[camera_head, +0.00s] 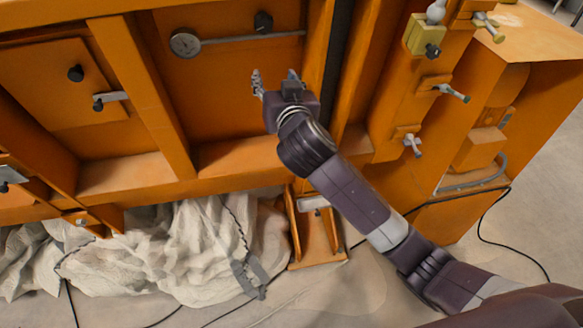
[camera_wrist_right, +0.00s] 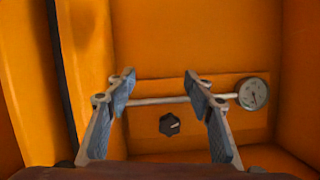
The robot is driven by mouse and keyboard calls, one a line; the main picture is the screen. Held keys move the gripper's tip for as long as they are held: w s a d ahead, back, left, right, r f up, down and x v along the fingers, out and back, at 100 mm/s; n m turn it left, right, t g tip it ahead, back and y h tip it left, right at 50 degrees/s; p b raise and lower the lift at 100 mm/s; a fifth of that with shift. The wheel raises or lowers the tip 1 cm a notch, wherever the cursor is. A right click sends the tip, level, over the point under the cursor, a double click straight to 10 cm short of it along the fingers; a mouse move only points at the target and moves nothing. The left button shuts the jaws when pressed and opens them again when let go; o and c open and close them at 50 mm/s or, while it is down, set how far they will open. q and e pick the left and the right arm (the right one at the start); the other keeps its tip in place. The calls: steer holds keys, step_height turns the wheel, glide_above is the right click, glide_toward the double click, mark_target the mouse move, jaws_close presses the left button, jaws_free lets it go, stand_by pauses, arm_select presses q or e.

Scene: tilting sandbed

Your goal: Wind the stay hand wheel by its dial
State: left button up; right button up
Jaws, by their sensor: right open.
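A round dial gauge (camera_head: 185,43) sits at the left end of a thin grey rod (camera_head: 240,38) on an orange recessed panel in the head view. A black knob-like hand wheel (camera_head: 263,22) is on the same panel, just above the rod. In the right wrist view the dial (camera_wrist_right: 252,94) is at the right, and the black wheel (camera_wrist_right: 169,124) shows below the rod, between the fingers. My right gripper (camera_head: 275,76) is open and empty, in front of the panel and apart from the wheel. Its fingers (camera_wrist_right: 159,85) also frame the rod in the wrist view. My left gripper is out of view.
Orange upright ribs (camera_head: 145,95) and a lower ledge (camera_head: 235,155) border the recess. Another black knob (camera_head: 75,73) and a lever (camera_head: 110,97) are on the left panel. Several valve-like handles (camera_head: 452,92) project at the right. Crumpled pale sheeting (camera_head: 180,250) lies below.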

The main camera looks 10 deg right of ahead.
steer(key=d+f+n+g+b, duration=0.1)
steer(key=f+g+b, duration=0.1)
steer(key=f, duration=1.3)
steer(key=d+f+g+b, duration=0.2)
steer(key=f, duration=1.2)
steer(key=shift+d+f+n, duration=0.25)
steer(key=shift+f+n, duration=0.15)
